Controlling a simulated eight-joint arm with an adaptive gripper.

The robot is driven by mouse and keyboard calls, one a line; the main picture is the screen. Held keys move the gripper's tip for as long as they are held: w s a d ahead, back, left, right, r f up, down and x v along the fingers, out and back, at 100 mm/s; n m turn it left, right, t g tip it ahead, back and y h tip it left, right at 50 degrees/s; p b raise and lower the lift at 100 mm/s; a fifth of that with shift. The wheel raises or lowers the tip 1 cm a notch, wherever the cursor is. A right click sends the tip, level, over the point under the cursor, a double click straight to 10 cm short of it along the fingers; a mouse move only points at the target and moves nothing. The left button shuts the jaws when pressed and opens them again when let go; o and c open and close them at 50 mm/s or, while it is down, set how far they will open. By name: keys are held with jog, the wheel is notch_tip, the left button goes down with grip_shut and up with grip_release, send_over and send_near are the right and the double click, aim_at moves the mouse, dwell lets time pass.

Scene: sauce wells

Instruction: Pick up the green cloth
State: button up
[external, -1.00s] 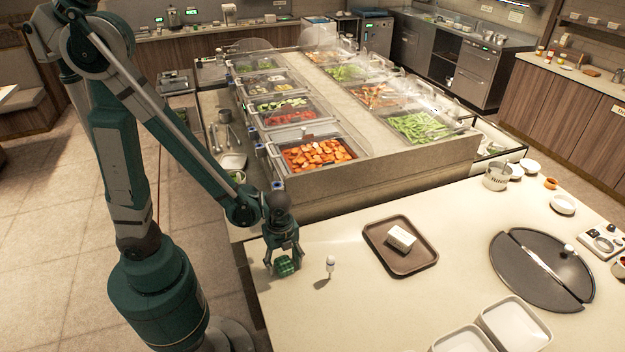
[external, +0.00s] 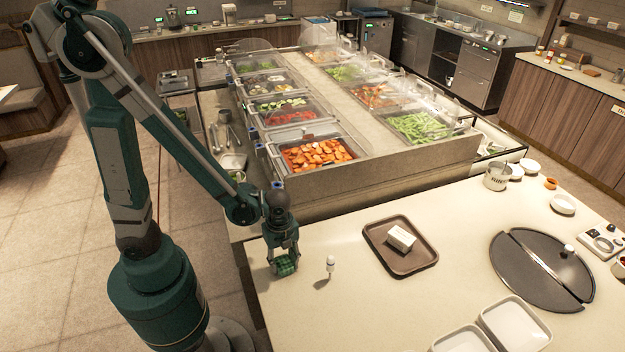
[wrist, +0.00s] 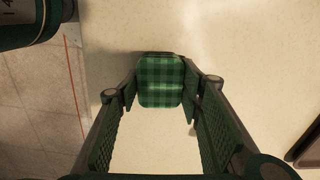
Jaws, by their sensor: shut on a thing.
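The green checked cloth (external: 286,265) is a small folded pad at the left end of the counter in the external view. In the wrist view the cloth (wrist: 160,81) sits between the far ends of my two fingers. My gripper (external: 283,266) points down at the counter and is shut on the cloth; it also shows in the wrist view (wrist: 160,95). The cloth is at or very near the counter top; I cannot tell whether it touches it.
A small white-topped shaker (external: 330,266) stands just right of my gripper. A brown tray (external: 407,262) with a white block (external: 401,238) lies farther right. White dishes (external: 515,325) sit at the front. The salad bar (external: 380,172) rises behind. The counter between shaker and tray is clear.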

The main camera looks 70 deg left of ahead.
aim_at(284, 262)
jog(key=shift+r+p, duration=1.15)
jog(key=shift+r, duration=3.6)
jog(key=shift+d, duration=0.1)
